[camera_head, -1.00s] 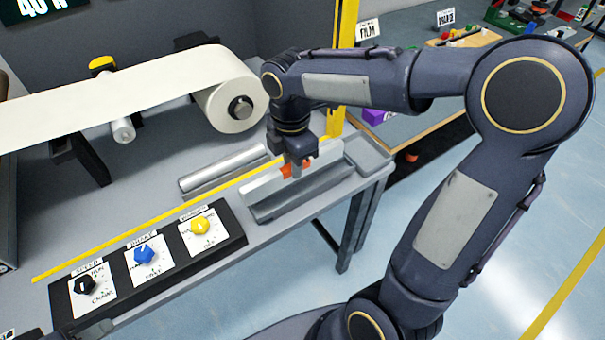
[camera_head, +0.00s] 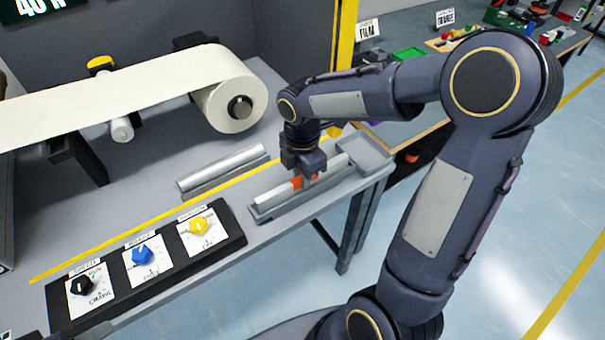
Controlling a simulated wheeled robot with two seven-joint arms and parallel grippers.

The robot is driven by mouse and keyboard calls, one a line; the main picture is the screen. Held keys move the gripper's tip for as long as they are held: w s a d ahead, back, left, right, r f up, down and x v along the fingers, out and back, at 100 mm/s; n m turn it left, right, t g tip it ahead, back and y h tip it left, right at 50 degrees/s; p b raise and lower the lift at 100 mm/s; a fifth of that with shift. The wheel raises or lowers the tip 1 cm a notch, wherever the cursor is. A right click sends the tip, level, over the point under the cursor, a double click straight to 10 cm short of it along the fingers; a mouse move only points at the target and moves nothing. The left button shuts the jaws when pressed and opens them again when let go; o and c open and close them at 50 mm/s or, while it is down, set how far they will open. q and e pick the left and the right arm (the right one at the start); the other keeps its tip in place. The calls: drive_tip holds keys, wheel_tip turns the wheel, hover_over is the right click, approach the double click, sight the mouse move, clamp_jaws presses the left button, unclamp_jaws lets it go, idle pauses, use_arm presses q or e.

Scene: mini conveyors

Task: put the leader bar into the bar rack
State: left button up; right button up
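The leader bar (camera_head: 273,197) is a long pale bar with an orange middle part. It lies along the inside of the bar rack (camera_head: 262,217), a long grey trough at the right front of the bench, and appears to sit low between its sides. My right gripper (camera_head: 306,182) points down over the rack and is shut on the bar at the orange part. The fingers hide part of the bar, and I cannot tell whether it touches the rack floor.
A silver roller (camera_head: 222,171) lies behind the rack, beyond a yellow line. A control panel (camera_head: 232,240) with black, blue and yellow knobs stands left of the rack. A small grey tray (camera_head: 366,158) adjoins its right end. A large white film roll (camera_head: 225,105) hangs behind.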

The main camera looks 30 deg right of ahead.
drive_tip(key=o, duration=0.5)
drive_tip(key=shift+c, duration=0.2)
drive_tip(key=shift+r, duration=0.25)
wheel_tip(320, 180, up, 10)
drive_tip(key=p, duration=0.2)
drive_tip(key=s+a+m+t+y, duration=0.1)
drive_tip(key=s+m+t+y, duration=0.1)
drive_tip(key=s+m, duration=0.6)
drive_tip(key=s+a+f+m+t+y, duration=0.1)
drive_tip(key=s+a+m+t, duration=0.1)
drive_tip(key=s+m, duration=0.7)
drive_tip(key=m+t, duration=0.1)
drive_tip(key=m, duration=0.2)
drive_tip(key=shift+a+f+m+t+y, duration=0.3)
drive_tip(key=shift+y, duration=0.1)
